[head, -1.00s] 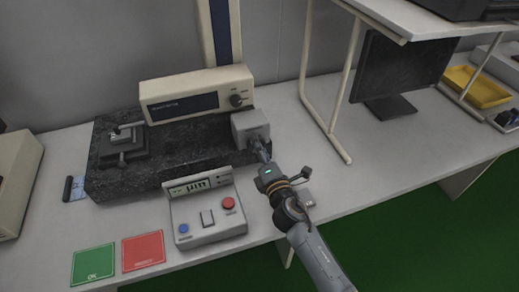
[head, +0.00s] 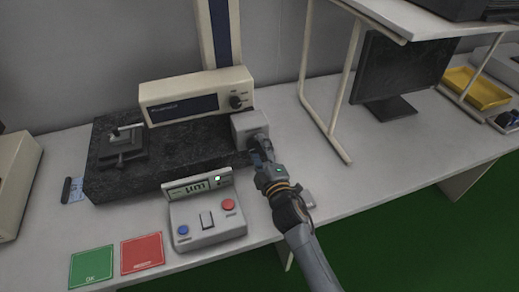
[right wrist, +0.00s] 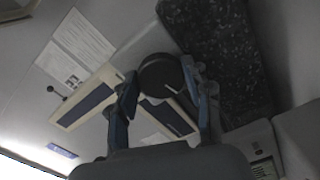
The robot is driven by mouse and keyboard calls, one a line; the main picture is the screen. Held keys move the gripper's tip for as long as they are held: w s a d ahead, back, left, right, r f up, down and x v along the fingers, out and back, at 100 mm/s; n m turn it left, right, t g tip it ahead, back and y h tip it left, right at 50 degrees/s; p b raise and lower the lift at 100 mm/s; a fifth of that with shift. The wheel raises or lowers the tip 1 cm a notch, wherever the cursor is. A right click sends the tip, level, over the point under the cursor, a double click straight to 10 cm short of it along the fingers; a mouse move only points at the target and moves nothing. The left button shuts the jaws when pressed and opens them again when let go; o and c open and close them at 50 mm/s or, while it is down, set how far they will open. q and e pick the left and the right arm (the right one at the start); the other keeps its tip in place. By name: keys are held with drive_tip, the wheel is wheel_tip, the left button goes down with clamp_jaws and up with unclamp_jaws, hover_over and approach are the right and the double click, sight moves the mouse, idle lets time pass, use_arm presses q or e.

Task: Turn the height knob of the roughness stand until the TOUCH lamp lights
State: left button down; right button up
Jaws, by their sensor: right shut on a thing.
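The roughness stand has a dark granite base (head: 130,185), a beige drive unit (head: 195,97) and a grey block (head: 246,124) at its right end. My right gripper (head: 257,146) is at the front of this block. In the right wrist view, its two fingers (right wrist: 163,92) are shut on the black round height knob (right wrist: 159,72), one on each side; the knob has a white mark. In the head view the gripper hides the knob. The display unit (head: 208,217) has a small lamp (head: 217,178) glowing beside its "µm" screen; its label is too small to read.
Green (head: 92,266) and red (head: 142,254) pads lie at the table's front left. A shelf frame (head: 327,120) and a monitor (head: 385,75) stand to the right. A dark fixture (head: 121,150) sits on the granite.

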drive_tip(key=shift+f, duration=0.1)
idle(0.5)
drive_tip(key=o, duration=1.2)
drive_tip(key=shift+c, duration=0.2)
drive_tip(key=v, duration=1.2)
